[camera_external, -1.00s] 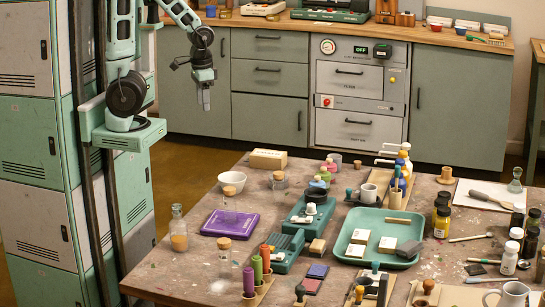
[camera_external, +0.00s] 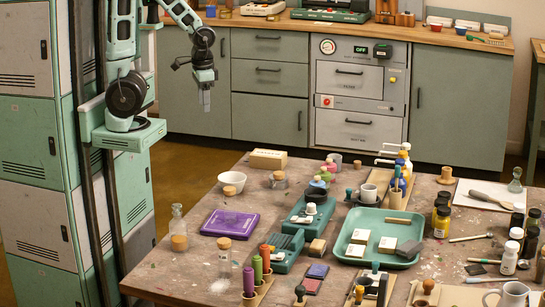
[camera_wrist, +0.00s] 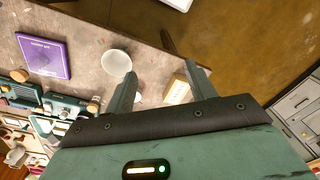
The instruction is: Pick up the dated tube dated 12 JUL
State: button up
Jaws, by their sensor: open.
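My gripper (camera_external: 206,108) hangs from the raised arm in front of the cabinets, high and beyond the table's back left corner. In the wrist view its two fingers (camera_wrist: 163,92) are apart with nothing held between them. On the table, a purple (camera_external: 249,281), a green (camera_external: 257,268) and a red tube-like piece (camera_external: 265,257) stand in a row at the front. No date is readable on any of these, so I cannot tell which thing bears 12 JUL.
The table (camera_external: 185,275) is crowded. A pale block (camera_external: 268,159) lies near the back edge. Dark bottles crowd the right side.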

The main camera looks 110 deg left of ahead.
jog(key=w+d+f+m+g+y+b, duration=0.1)
jog(key=w+d+f+m+y+b, duration=0.2)
jog(key=w+m, duration=0.4)
jog(key=w+d+f+m+g+y+b, duration=0.1)
jog(key=w+d+f+m+y+b, duration=0.15)
jog(key=w+m, duration=0.35)
jog(key=w+d+f+m+t+y+b, duration=0.3)
jog(key=w+d+m+t+y, duration=0.2)
jog(key=w+d+m, duration=0.7)
jog(key=w+d+f+m+t+b, duration=0.1)
jog(key=d+m+t, duration=0.2)
jog(key=d, duration=0.6)
jog(key=w+d+f+m+t+b, duration=0.2)
jog(key=d+m+t, duration=0.15)
jog(key=d, duration=0.55)
jog(key=s+d+f+m+t+h+b, duration=0.1)
jog(key=s+d+m+t+h, duration=0.25)
jog(key=d, duration=0.65)
jog(key=s+d+f+m+t+h+b, duration=0.15)
jog(key=d+m+t, duration=0.25)
jog(key=d, duration=0.6)
send_near(230, 258)
jog(key=w, duration=0.1)
jog(key=w+a, duration=0.2)
jog(key=shift+w+a+f, duration=0.15)
jog(key=shift+w+f, duration=0.05)
jog(key=shift+f, duration=0.1)
jog(key=x, duration=0.6)
jog(key=shift+w+a+b, duration=0.15)
jog(key=shift+w+b, duration=0.2)
